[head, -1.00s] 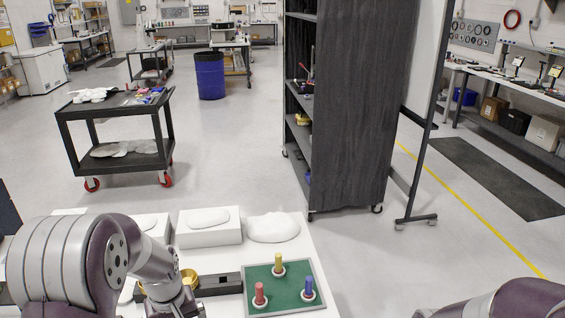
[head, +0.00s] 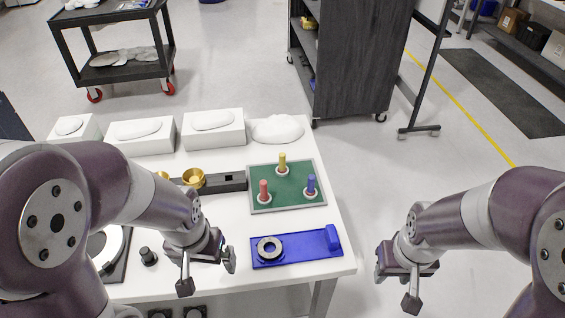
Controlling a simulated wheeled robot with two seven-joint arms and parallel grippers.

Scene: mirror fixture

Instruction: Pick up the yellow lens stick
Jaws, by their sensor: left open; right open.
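The yellow lens stick (head: 282,161) stands upright in a pale round base at the back of a green mat (head: 288,197) with a grey rim. A red stick (head: 263,187) and a blue stick (head: 311,183) stand on the same mat, in front of it to the left and right. My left gripper (head: 208,272) is open and empty, over the table's front part, left of a blue plate and apart from the sticks. My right gripper (head: 394,283) is open and empty, off the table's right edge.
A blue plate (head: 294,256) with a dark ring (head: 269,248) lies in front of the mat. A black bar (head: 225,182) and brass cups (head: 194,178) are left of the mat. White boxes (head: 213,130) and a white mound (head: 277,130) line the back.

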